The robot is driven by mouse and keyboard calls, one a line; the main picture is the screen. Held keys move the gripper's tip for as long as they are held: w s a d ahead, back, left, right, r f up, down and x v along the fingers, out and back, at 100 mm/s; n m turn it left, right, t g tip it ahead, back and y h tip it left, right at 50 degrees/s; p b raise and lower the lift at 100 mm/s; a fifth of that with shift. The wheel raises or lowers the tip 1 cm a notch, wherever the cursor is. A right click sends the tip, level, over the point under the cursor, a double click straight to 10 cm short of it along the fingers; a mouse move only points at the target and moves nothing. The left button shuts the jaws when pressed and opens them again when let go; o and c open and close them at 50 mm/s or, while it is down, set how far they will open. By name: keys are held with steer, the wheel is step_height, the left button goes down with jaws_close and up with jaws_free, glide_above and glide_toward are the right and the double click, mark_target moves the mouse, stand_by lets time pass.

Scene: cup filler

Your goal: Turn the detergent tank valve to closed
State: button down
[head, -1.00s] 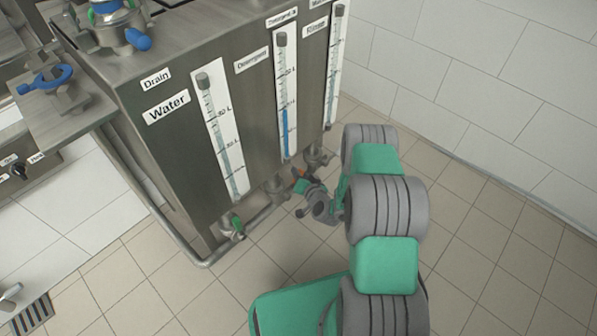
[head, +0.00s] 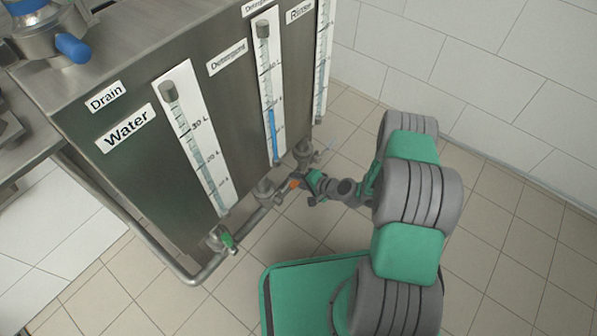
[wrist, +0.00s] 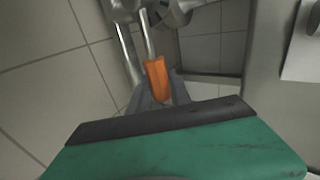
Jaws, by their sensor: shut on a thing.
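The detergent tank (head: 234,100) has a level gauge (head: 268,95) with blue liquid. Its valve (head: 265,190) is low on the tank front, below the detergent label. The valve's orange lever grip (head: 294,183) sticks out from the valve body towards my gripper. My gripper (head: 301,183) is at the outer end of the lever. In the wrist view the orange grip (wrist: 157,78) lies between the two grey fingers of my gripper (wrist: 158,92), which is shut on it. A metal stem runs from the grip up to the valve body. The grip's lower end is partly hidden.
The water valve (head: 221,239) with a green handle is to the left, and the rinse valve (head: 305,150) is to the right. A steel pipe (head: 190,279) runs along the bottom front. The tiled floor (head: 500,250) to the right is clear.

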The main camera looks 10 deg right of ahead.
steer(key=shift+s+a+f, duration=0.1)
steer(key=shift+f, duration=0.15)
stand_by(0.3)
steer(key=c, duration=1.2)
jaws_free()
steer(key=p+v, duration=0.3)
steer(key=v, duration=0.4)
steer(key=shift+s+d+r, duration=0.1)
steer(key=shift+d+r, duration=0.1)
steer(key=shift+d, duration=0.2)
